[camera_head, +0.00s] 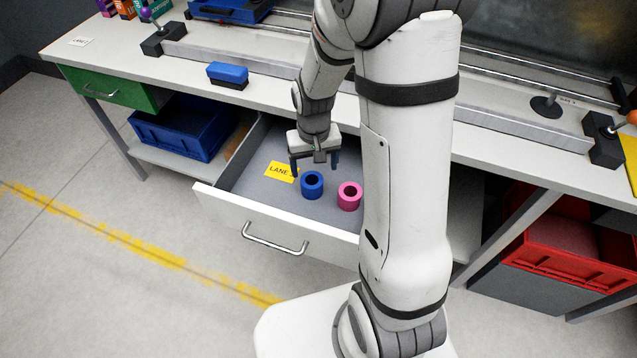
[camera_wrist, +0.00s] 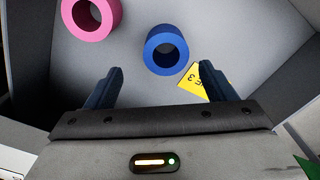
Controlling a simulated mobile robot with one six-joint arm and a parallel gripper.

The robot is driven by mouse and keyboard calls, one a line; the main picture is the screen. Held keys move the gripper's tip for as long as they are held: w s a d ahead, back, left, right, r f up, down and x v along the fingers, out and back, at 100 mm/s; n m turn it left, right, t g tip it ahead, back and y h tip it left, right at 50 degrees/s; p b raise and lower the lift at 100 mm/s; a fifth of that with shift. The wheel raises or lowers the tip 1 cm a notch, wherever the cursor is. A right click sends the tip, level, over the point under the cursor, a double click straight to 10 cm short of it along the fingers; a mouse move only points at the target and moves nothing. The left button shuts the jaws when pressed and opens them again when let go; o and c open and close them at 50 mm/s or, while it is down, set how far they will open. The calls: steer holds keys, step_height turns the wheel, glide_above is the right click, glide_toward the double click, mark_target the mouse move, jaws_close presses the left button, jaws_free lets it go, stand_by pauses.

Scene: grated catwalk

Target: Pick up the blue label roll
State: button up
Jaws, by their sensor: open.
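The blue label roll (camera_head: 312,185) stands on end in the open drawer, its round hole facing up. It also shows in the wrist view (camera_wrist: 152,57), just beyond the fingertips and between their lines. My gripper (camera_head: 315,163) is open and empty above the drawer, slightly behind the blue roll in the head view. Its two dark fingers also show in the wrist view (camera_wrist: 161,70), apart from the roll. A pink roll (camera_head: 350,196) stands to the right of the blue one, with a gap between them; it is at the upper left in the wrist view (camera_wrist: 92,16).
The white-fronted drawer (camera_head: 275,232) is pulled out from under the workbench (camera_head: 285,72). A yellow label (camera_head: 281,171) lies on its floor, left of the blue roll. A blue bin (camera_head: 180,130) is at left below the bench, a red bin (camera_head: 565,240) at right.

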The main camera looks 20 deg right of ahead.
mark_target(312, 180)
steer(key=f, duration=0.3)
steer(key=f+b, duration=0.1)
steer(key=f, duration=0.1)
steer(key=shift+s+a+f, duration=0.2)
steer(key=shift+a+f, duration=0.1)
steer(key=shift+a, duration=0.1)
steer(key=c, duration=1.1)
